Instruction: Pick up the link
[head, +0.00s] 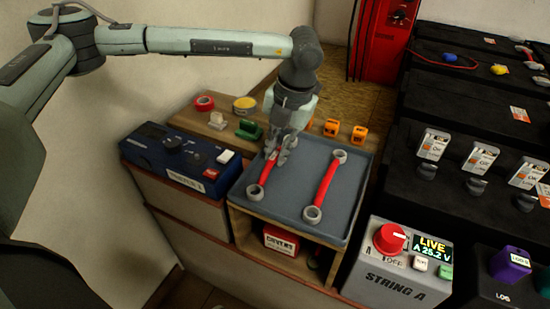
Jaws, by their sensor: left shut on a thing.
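Two red links with grey ring ends are at a blue-grey tray (289,205) in the head view. The left link (265,177) is under my left gripper (276,155), which is shut on its upper part. The gripper hides that link's upper end; its lower ring shows over the tray. I cannot tell whether it touches the tray. The right link (326,185) lies on the tray, apart from the gripper. My right gripper is not in view.
A dark blue box (180,160) stands left of the tray. A grey STRING A box (395,262) with a red knob stands front right. Tape rolls, a green item (249,130) and orange blocks (331,128) sit behind the tray. Black battery units (455,185) fill the right.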

